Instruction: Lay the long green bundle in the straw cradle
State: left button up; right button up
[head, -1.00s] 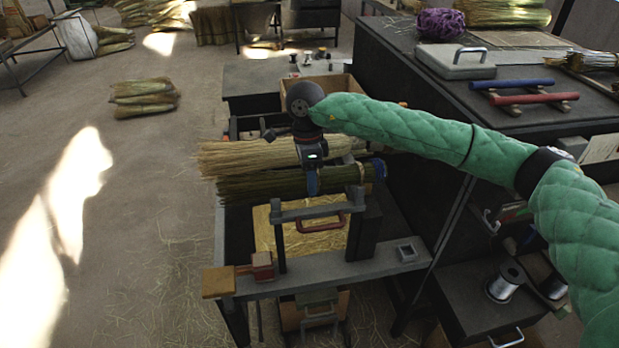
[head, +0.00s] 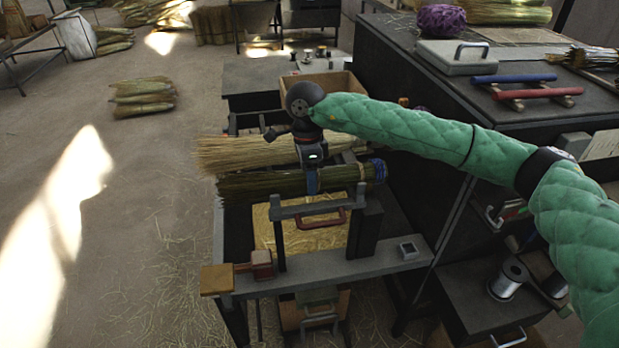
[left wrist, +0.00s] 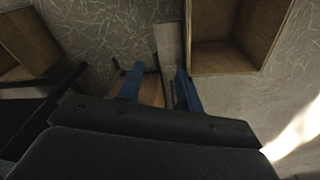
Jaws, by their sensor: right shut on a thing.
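The long green bundle (head: 255,187) lies across the bench in the head view, roughly level, with a blue-bound end at its right. My right gripper (head: 312,186) comes down on it from above and is shut around its middle. A paler straw bundle (head: 245,152) lies just behind it, roughly parallel. I cannot tell for sure which part is the straw cradle; any support under the bundles is mostly hidden. My left gripper (left wrist: 158,86) shows only in the left wrist view, its two blue fingers apart with nothing between them.
A grey frame with a red handle (head: 321,222) stands in front of the bundle, over a straw-covered panel (head: 270,238). A wooden box (head: 325,85) sits behind. A dark counter (head: 440,100) is at the right. The floor at left is mostly clear.

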jog(key=o, duration=1.1)
pick_arm(q)
jog(key=shift+w+r, duration=0.15)
jog(key=shift+w, duration=0.5)
jog(key=shift+s, duration=0.15)
notch_tip(320, 180, up, 11)
jog(key=s+b, duration=0.2)
jog(key=shift+b, duration=0.3)
pick_arm(e)
notch_tip(320, 180, up, 8)
jog(key=w, duration=0.1)
jog(key=shift+w+a+f, duration=0.15)
pick_arm(q)
jog(key=shift+f, duration=0.2)
